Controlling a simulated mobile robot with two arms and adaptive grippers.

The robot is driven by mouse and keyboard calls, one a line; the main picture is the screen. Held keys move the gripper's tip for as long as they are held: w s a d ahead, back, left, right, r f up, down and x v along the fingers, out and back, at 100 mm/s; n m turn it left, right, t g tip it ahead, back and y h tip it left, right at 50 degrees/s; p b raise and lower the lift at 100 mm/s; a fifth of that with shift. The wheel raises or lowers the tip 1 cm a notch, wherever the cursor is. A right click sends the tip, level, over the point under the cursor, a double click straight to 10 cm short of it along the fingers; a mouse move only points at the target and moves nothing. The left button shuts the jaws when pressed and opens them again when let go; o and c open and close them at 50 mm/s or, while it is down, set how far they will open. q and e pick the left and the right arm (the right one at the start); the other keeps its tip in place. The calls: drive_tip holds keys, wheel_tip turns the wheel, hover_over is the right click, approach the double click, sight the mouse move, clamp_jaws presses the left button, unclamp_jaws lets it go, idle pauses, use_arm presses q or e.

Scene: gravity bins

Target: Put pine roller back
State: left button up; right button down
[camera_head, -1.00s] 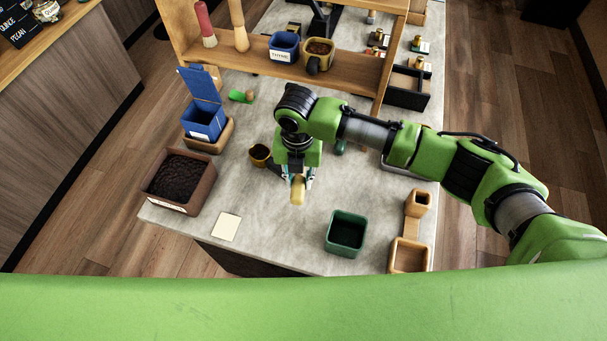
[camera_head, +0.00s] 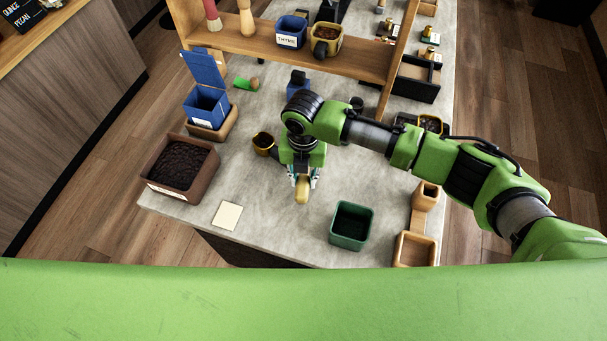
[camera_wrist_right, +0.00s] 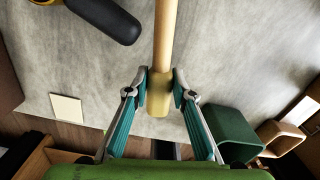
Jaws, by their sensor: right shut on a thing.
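My right gripper (camera_head: 302,186) hangs over the middle of the table, its fingers shut on a pale wooden roller with a yellow end, which I take as the pine roller (camera_head: 302,194). In the right wrist view my gripper (camera_wrist_right: 160,92) pinches the yellow end, and the roller's long pale shaft (camera_wrist_right: 166,35) runs up out of the picture. In the head view most of the shaft is hidden under my arm. A red roller (camera_head: 211,12) and a pale wooden one (camera_head: 246,18) stand upright on the wooden shelf (camera_head: 350,58). My left gripper is not in view.
A soil-filled brown box (camera_head: 154,186), a blue lidded bin (camera_head: 206,104) and a green-and-wood tool (camera_head: 246,84) are at left. A paper (camera_head: 227,216) lies near the front edge.

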drive_tip(key=shift+f, duration=0.5)
drive_tip(key=shift+f+b, duration=0.45)
drive_tip(key=shift+f, duration=0.1)
drive_tip(key=c, duration=1.6)
unclamp_jaws()
drive_tip(key=shift+c, duration=0.2)
wheel_tip(320, 180, up, 12)
